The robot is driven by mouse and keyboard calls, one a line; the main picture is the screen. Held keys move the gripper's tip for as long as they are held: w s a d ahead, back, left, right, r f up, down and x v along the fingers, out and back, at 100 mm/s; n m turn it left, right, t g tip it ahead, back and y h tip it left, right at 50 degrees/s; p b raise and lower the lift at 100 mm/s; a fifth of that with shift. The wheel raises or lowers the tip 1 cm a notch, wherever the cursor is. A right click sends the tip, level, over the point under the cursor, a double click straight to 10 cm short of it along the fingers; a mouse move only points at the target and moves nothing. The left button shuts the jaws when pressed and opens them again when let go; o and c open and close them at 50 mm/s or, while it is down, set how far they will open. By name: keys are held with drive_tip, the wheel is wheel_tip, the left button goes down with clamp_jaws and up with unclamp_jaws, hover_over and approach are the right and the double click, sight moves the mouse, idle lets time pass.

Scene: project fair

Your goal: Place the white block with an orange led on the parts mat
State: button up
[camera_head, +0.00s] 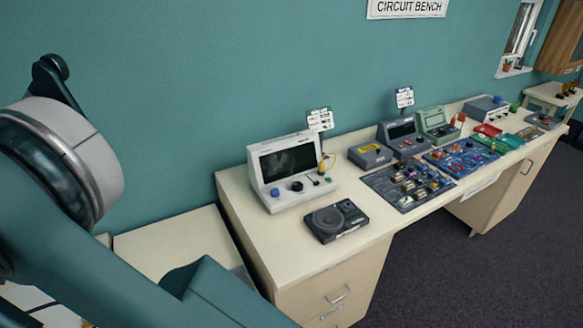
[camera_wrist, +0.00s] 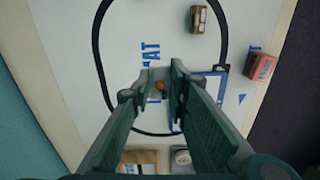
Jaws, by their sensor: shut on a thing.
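In the wrist view my gripper (camera_wrist: 160,82) is shut on a small white block (camera_wrist: 158,76) with an orange led (camera_wrist: 159,86) on its face. The block sits between the fingertips, over the white parts mat (camera_wrist: 120,55) with its black rounded outline and blue lettering. I cannot tell whether the block touches the mat. The fingers hide part of the block and of the mat. The head view shows neither gripper nor block; my arm fills its left side.
A brown block (camera_wrist: 198,20) and a reddish block (camera_wrist: 261,66) lie at the upper right in the wrist view. Two more blocks (camera_wrist: 138,160) (camera_wrist: 182,159) lie at the bottom. In the head view, a bench (camera_head: 345,250) holds a white instrument (camera_head: 291,172) and several circuit boards.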

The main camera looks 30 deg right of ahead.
wheel_tip(320, 180, up, 23)
drive_tip(key=w+d+p, duration=0.2)
drive_tip(key=w+d, duration=0.6)
drive_tip(key=d, duration=0.8)
drive_tip(key=w+d+p, duration=0.1)
drive_tip(key=w+d, duration=0.8)
drive_tip(key=d, duration=0.7)
drive_tip(key=w+d+p, duration=0.2)
drive_tip(key=w+d, duration=0.6)
drive_tip(key=d, duration=0.8)
drive_tip(key=s+d+p, duration=0.1)
drive_tip(key=d, duration=1.2)
drive_tip(key=d+p, duration=0.2)
drive_tip(key=d, duration=1.2)
drive_tip(key=s+d+p, duration=0.1)
drive_tip(key=d, duration=1.3)
drive_tip(key=shift+s+f, duration=0.15)
drive_tip(key=shift+s, duration=0.2)
drive_tip(key=s+d+p, duration=0.1)
drive_tip(key=s+d, duration=0.4)
drive_tip(key=d, duration=0.5)
drive_tip(key=s+d+p, duration=0.2)
drive_tip(key=s+d, duration=0.3)
drive_tip(key=d, duration=0.6)
drive_tip(key=s+d+p, duration=0.3)
drive_tip(key=s+d, duration=1.8)
wheel_tip(320, 180, down, 11)
drive_tip(key=shift+w+n, duration=0.25)
drive_tip(key=shift+n, duration=0.05)
